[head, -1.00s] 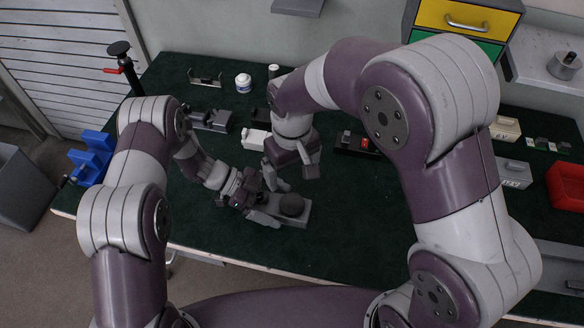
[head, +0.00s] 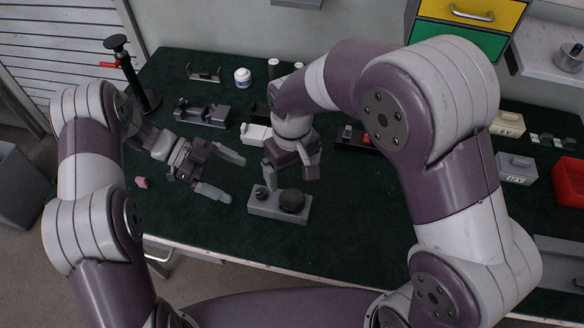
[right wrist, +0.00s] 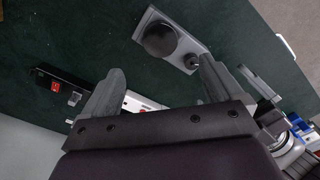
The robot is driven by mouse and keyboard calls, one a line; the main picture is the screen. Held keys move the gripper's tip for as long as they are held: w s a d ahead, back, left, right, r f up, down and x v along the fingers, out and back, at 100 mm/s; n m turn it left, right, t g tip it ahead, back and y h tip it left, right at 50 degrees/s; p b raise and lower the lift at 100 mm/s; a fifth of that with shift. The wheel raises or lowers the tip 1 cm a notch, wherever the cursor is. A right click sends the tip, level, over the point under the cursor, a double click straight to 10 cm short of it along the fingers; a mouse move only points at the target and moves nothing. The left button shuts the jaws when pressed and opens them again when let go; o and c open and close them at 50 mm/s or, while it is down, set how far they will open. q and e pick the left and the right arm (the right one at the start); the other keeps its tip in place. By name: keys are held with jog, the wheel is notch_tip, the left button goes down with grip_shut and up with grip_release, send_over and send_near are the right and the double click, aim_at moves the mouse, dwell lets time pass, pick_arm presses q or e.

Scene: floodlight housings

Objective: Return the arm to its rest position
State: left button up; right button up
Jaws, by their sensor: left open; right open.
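My left gripper (head: 233,178) is open and empty over the green table top, left of a grey block (head: 258,209) and apart from it. The block carries a dark round knob (head: 292,201) and a small dark peg. My right gripper (head: 291,176) is open and points down just behind the block. In the right wrist view its two fingers (right wrist: 158,88) are spread with nothing held between them. The block (right wrist: 199,47) and its round knob (right wrist: 160,40) show beyond the fingers there. My right arm hides part of the table.
The table (head: 350,215) has free green surface in front and right of the block. A dark grey fixture (head: 203,115), a white jar (head: 243,77) and a black stand (head: 130,75) stand behind my left gripper. A small pink piece (head: 142,182) lies left. A red bin (head: 567,184) is far right.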

pick_arm(q)
jog(key=shift+a, duration=0.1)
dwell(0.5)
